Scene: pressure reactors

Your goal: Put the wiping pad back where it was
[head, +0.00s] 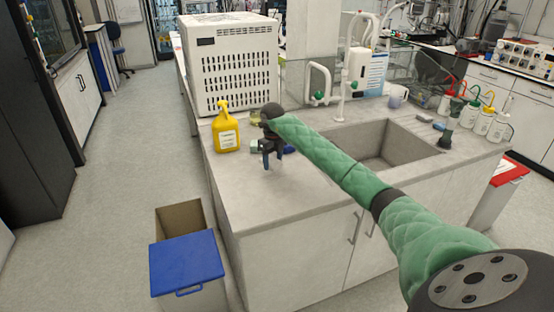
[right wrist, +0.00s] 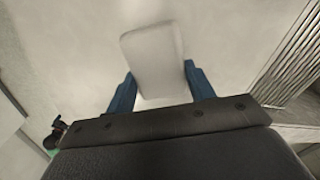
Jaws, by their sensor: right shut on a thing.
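The wiping pad (right wrist: 152,58) shows in the right wrist view as a pale, whitish block with rounded corners. My right gripper (right wrist: 160,85) has its two blue fingers on either side of the pad and is shut on it. In the head view my right gripper (head: 272,165) points down over the grey counter (head: 305,190), left of the sink. I cannot clearly make out the pad there, nor tell whether it touches the counter. My left gripper is not in view.
A yellow bottle (head: 226,132) stands just left of my right gripper. A white vented box (head: 232,65) stands behind. The sink (head: 375,145) and tap (head: 340,90) are to the right. A blue-lidded bin (head: 187,263) stands on the floor. The counter's front left is clear.

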